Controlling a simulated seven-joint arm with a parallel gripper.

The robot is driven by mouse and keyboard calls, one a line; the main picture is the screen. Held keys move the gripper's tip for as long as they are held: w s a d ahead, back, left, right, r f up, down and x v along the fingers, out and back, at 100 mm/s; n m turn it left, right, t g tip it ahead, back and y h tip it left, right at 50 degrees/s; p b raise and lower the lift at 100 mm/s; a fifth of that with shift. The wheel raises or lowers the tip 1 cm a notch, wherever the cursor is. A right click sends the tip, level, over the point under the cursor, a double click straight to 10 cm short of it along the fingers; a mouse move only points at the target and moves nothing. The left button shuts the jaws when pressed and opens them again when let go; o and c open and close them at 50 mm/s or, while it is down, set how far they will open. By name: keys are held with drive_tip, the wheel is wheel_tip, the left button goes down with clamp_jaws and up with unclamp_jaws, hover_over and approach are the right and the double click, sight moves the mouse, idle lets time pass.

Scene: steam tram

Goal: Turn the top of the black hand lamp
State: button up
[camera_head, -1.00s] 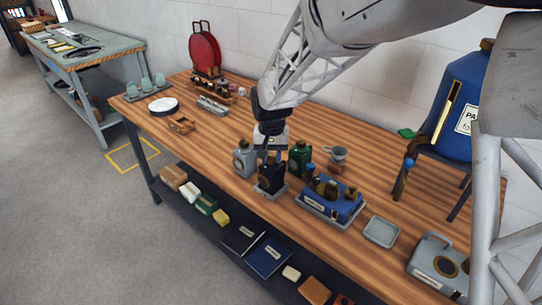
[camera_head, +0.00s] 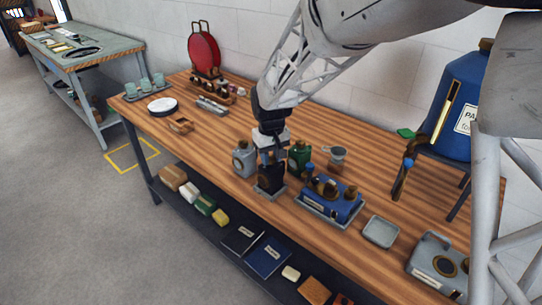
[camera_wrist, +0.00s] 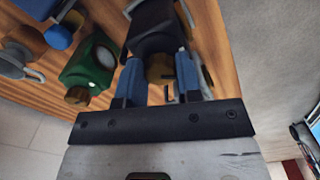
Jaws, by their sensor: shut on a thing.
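The black hand lamp (camera_head: 268,185) stands on a small grey tray near the front edge of the wooden table. It also shows at the top of the wrist view (camera_wrist: 152,30), between and beyond my fingers. My gripper (camera_head: 270,156) is directly above the lamp, pointing down. In the wrist view my gripper's blue fingers (camera_wrist: 160,75) are shut on the lamp's brass-coloured top (camera_wrist: 159,68). The fingers hide part of that top, and my wrist covers the lamp's upper part in the head view.
A grey lamp (camera_head: 244,160) stands close on the left and a green lamp (camera_head: 300,157) close on the right. A blue box with brass fittings (camera_head: 335,203) sits to the right, with an empty grey tray (camera_head: 381,232) beyond it. Bare wood lies toward the back.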

sight(271, 158)
drive_tip(key=o, duration=0.9)
drive_tip(key=shift+o, duration=0.2)
drive_tip(key=shift+r, duration=0.15)
drive_tip(key=shift+r, duration=3.75)
